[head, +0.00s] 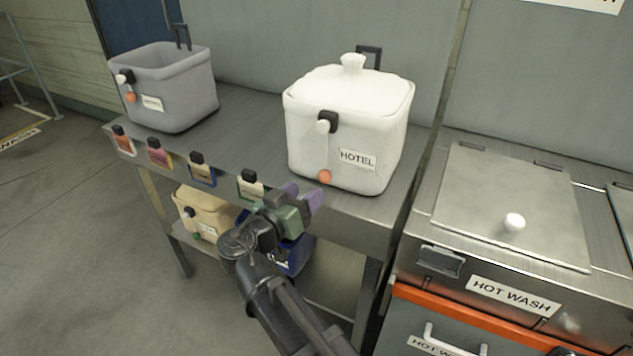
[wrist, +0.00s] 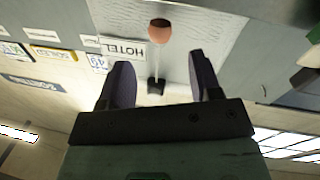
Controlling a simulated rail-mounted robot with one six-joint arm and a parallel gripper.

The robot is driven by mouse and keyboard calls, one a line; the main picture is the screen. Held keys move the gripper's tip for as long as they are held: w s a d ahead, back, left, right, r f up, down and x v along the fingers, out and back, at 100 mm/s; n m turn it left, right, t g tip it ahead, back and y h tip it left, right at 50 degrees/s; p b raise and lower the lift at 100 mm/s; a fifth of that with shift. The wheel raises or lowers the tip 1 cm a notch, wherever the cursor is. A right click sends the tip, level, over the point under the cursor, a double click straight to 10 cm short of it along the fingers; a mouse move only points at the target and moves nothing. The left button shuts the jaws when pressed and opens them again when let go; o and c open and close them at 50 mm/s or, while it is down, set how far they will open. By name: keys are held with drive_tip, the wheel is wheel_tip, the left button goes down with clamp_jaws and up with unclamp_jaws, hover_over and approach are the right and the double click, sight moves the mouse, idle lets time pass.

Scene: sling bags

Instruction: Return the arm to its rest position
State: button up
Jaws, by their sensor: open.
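My gripper (head: 303,197) is in front of the shelf table's front edge, below and in front of a white bag (head: 345,130) labelled HOTEL. In the wrist view the gripper's two purple fingers (wrist: 160,80) are apart with nothing held between them. Beyond them the white bag's label (wrist: 124,48), its orange ball (wrist: 160,24) and its black clip (wrist: 156,86) show, seen upside down. The white bag stands upright and closed on the table top. My gripper appears apart from the bag.
A grey open bag (head: 172,92) stands at the table's left. Several small tags hang along the table's front edge (head: 222,160). A beige bag (head: 203,212) and a blue one (head: 293,257) sit on the lower shelf. A HOT WASH unit (head: 500,235) adjoins at right. Floor at left is clear.

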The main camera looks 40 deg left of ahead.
drive_tip(key=s, duration=0.4)
drive_tip(key=shift+s, duration=0.25)
